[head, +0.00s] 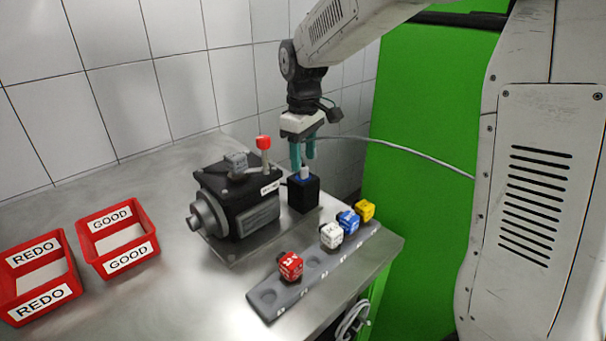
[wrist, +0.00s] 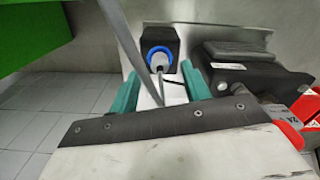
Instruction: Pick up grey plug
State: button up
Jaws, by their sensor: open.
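A small light-grey plug-like piece (head: 305,172) with a blue ring stands upright in a black box (head: 304,195) beside the pump. It also shows in the wrist view (wrist: 158,60), with the blue ring around it.
A red-topped lever (head: 263,143) rises from the pump. Red REDO (head: 40,295) and GOOD (head: 120,258) bins stand left.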

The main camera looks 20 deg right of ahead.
notch_tip(320, 180, down, 2)
jog(key=shift+f, duration=0.25)
jog(key=c, duration=1)
jog(key=shift+r, duration=0.15)
jog(key=shift+r, duration=0.65)
notch_tip(320, 180, up, 2)
jog(key=shift+r, duration=0.15)
jog(key=s+d, duration=0.2)
jog(key=s, duration=0.5)
jog(key=s+d+r, duration=0.1)
jog(key=s+d, duration=0.2)
jog(key=s, duration=0.5)
